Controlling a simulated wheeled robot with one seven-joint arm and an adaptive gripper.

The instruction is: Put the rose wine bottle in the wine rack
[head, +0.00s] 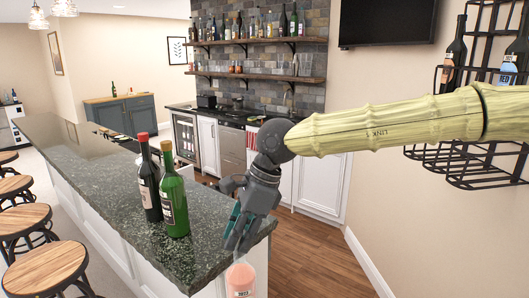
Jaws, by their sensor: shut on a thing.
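The rose wine bottle (241,280) is pink with a pale label and hangs upright under my gripper (239,241). Its lower part is cut off by the bottom edge of the head view. My gripper is shut on its upper part, and the fingers hide the neck. The bottle shows in front of the counter's near end. The wine rack (462,183) is a black wire frame on the right wall. It holds a dark bottle (455,55) and another bottle (516,62) in its upper part. Its lower part looks empty, and my arm crosses in front of its middle.
A green bottle (174,200) and a dark red-capped bottle (149,185) stand on the stone counter (100,180), left of my gripper. Wooden stools (45,268) line the counter's left side. Wood floor (310,255) is clear between the counter and the right wall.

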